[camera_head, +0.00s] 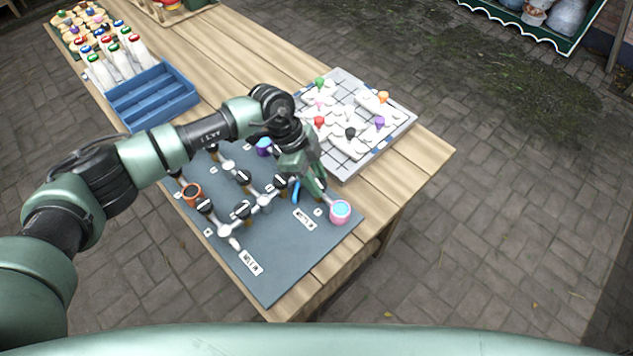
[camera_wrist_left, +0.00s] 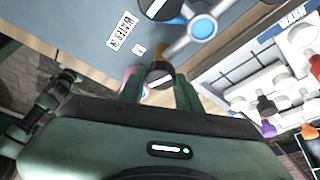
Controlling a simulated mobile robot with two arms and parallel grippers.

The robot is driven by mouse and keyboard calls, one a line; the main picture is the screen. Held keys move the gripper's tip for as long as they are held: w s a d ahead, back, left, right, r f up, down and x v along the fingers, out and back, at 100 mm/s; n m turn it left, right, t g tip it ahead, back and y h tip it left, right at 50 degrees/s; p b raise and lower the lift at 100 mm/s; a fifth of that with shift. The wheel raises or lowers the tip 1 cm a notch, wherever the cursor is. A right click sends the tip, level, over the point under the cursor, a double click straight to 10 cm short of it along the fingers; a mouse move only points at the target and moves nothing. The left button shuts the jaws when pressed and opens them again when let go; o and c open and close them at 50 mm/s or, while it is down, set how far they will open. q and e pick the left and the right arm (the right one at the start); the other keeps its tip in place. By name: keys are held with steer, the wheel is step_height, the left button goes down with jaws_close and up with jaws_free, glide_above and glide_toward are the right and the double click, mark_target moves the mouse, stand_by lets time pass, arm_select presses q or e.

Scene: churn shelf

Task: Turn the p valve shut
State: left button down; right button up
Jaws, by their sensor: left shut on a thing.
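A dark grey board (camera_head: 285,262) on the wooden table carries white pipes and several valves with black handles. In the head view, my left gripper (camera_head: 317,192) reaches down at the board's right side, beside the pink cup with a light blue inside (camera_head: 340,210). In the left wrist view, its fingers (camera_wrist_left: 160,88) close on a black valve handle (camera_wrist_left: 159,74) with a white bar. That handle is mostly hidden in the head view. The small letter tags are too small to read, so I cannot tell which valve is p. My right gripper is out of view.
Other valve handles (camera_head: 243,209) stand close by along the pipes. An orange-brown cup (camera_head: 192,193) and a purple cup (camera_head: 264,146) sit on the board. A light grid tray with coloured pegs (camera_head: 398,119) lies behind. A blue rack (camera_head: 150,100) stands at left.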

arm_select(q)
steer(key=m+g+y+b, duration=0.1)
steer(key=m+b, duration=0.2)
steer(key=m+g+y+b, duration=0.1)
steer(key=m+b, duration=0.3)
steer(key=m+g+b, duration=0.1)
steer(key=m+b, duration=0.3)
steer(key=shift+w+d+f+y, duration=0.2)
steer(key=shift+w+d+y, duration=0.1)
steer(key=shift+y, duration=0.1)
steer(key=shift+r+m+y+b, duration=0.15)
steer(key=shift+m+y+b, duration=0.25)
steer(key=shift+m+b, duration=0.55)
steer(key=shift+r+m+y+b, duration=0.1)
steer(key=shift+m+y+b, duration=0.3)
steer(key=shift+m+b, duration=0.5)
steer(key=shift+m, duration=0.25)
steer(key=c, duration=1)
jaws_free()
steer(key=b+v, duration=0.1)
steer(key=v, duration=0.6)
steer(key=shift+w+r, duration=0.2)
steer(key=shift+r, duration=0.15)
